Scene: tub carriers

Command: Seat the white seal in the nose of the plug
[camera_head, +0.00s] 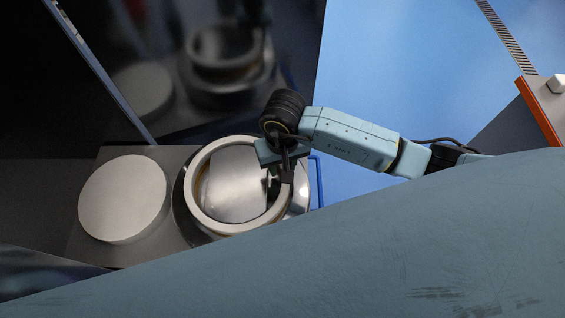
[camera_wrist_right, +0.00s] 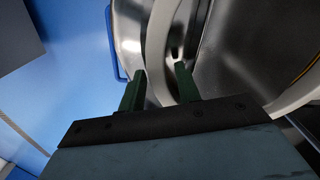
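The white seal (camera_head: 196,170) is a thick pale ring over the round metal plug (camera_head: 181,205), whose shiny nose shows through the ring. Metal shows outside the ring at left and right. I cannot tell whether the ring rests fully on the plug. My right gripper (camera_head: 279,180) is at the ring's right side, pointing down. In the right wrist view, its two green fingers (camera_wrist_right: 160,82) stand slightly apart, with the pale curved wall of the ring filling the gap between them. Their tips are partly hard to read against the metal. My left gripper is not in view.
A pale round disc (camera_head: 123,198) stands left of the plug on a grey plate (camera_head: 95,240). A dark glossy panel (camera_head: 150,60) behind reflects both. A blue handle (camera_head: 319,182) is right of the plug. An orange-edged box (camera_head: 540,110) is far right. My arm hides the foreground.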

